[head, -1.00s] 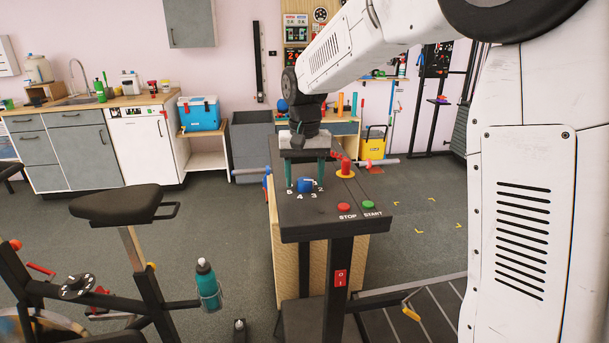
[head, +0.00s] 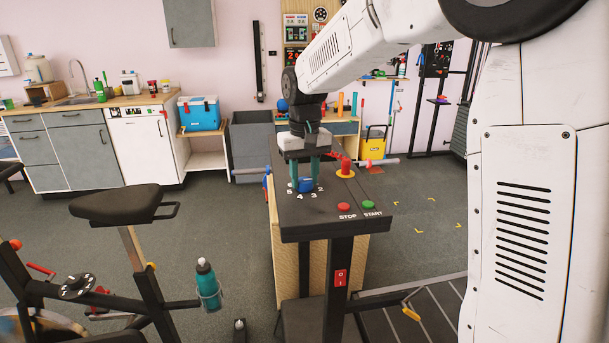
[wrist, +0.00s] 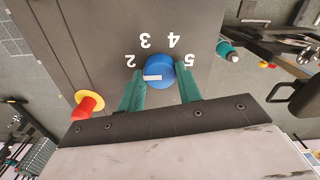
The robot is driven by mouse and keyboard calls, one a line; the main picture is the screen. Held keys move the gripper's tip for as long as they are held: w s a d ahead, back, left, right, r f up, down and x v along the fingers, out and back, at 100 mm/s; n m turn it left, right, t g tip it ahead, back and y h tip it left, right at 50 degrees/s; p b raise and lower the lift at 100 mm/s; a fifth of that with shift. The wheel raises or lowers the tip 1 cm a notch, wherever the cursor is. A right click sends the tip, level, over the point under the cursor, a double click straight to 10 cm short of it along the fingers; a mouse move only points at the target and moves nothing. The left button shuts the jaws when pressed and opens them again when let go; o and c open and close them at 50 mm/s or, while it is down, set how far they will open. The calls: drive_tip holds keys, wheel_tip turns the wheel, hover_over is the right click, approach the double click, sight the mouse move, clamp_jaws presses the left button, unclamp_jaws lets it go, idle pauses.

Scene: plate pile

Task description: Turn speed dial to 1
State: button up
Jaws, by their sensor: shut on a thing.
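The blue speed dial (head: 306,186) sits on the dark console top (head: 331,207), with white numbers around it. My gripper (head: 305,182) points down over the console, its two green fingers shut on the sides of the dial. In the wrist view the dial (wrist: 158,65) is between the fingers. Its white pointer mark (wrist: 152,78) points left, a little below the 2 in the picture. The numbers 2, 3, 4 and 5 are readable there; the 1 cannot be seen.
A red plunger-like button on a yellow base (head: 346,168) stands right of the dial. A red STOP button (head: 344,206) and green START button (head: 369,205) are at the console's near edge. An exercise bike seat (head: 115,203) stands to the left.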

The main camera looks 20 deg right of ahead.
sight(304, 180)
drive_tip(key=n, duration=0.6)
drive_tip(key=shift+n, duration=0.4)
idle(0.3)
drive_tip(key=o, duration=1)
wheel_tip(304, 180, up, 8)
